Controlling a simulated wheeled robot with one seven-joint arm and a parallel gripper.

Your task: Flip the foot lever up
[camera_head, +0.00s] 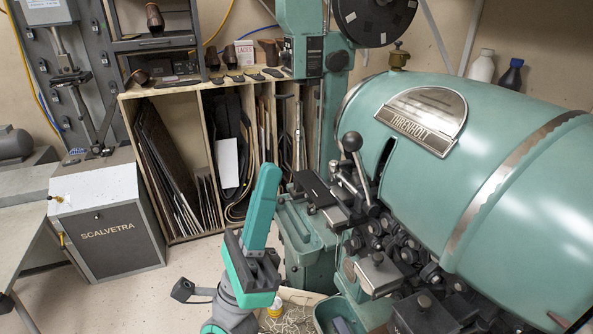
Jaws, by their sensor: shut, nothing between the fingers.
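The sole stitcher is a large teal machine (410,130) filling the right side. A lever with a black ball knob (352,142) rises from its head and leans up and left. A shorter metal handle stands just below it; no label shows which is the foot lever. My gripper (269,172) is at lower centre, its teal fingers shut together and pointing upward. Nothing is held between them. It is left of the ball-knob lever in the picture, apart from it. The dark gripper body and wrist are below the fingers.
Dark clamps and linkages (400,260) crowd the machine's front. A grey SCALVETRA cabinet (108,235) stands at left. A wooden rack (180,105) with sheets and soles stands behind. Bottles (482,66) stand behind the machine. Bare floor shows between the cabinet and my arm.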

